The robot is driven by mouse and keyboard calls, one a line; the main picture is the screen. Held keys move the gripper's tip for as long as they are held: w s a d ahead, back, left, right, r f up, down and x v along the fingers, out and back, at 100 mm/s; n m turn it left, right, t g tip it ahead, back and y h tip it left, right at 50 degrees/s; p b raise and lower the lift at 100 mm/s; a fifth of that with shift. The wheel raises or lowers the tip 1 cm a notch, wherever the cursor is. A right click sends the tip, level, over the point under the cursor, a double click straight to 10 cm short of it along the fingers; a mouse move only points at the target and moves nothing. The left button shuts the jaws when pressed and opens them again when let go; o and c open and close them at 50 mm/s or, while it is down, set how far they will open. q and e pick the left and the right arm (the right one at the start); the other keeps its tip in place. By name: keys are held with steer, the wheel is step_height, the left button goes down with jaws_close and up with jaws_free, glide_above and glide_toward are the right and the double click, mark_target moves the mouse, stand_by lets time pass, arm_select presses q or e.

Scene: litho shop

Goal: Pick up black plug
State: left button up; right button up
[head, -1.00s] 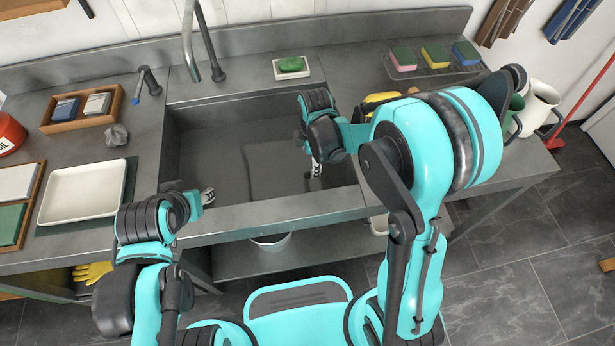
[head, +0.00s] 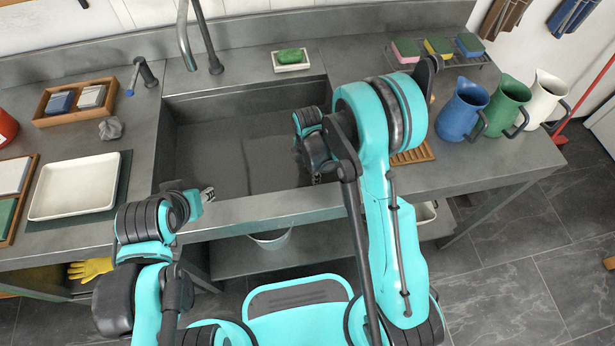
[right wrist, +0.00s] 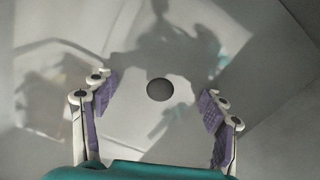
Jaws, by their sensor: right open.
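In the right wrist view a dark round disc (right wrist: 160,89) lies on the pale sink floor. It may be the black plug or the drain hole; I cannot tell which. My right gripper (right wrist: 158,97) is open and empty, with its purple-padded fingers on either side of the disc in the picture, above it. In the head view my right gripper (head: 316,179) is low inside the sink (head: 225,150), and the arm hides the sink's right part. I see no plug in the head view. My left gripper (head: 207,194) is at the sink's front left edge; its jaw opening is too small to judge.
The sink walls surround my right gripper. A green soap on a dish (head: 290,60) stands behind the sink. Blue (head: 461,108), green and white jugs stand at the right. A white tray (head: 75,187) and a wooden box (head: 75,102) are at the left.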

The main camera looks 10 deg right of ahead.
steer(key=shift+r, duration=0.1)
steer(key=shift+c, duration=0.6)
steer(key=shift+s, duration=0.1)
jaws_close()
steer(key=shift+r, duration=0.1)
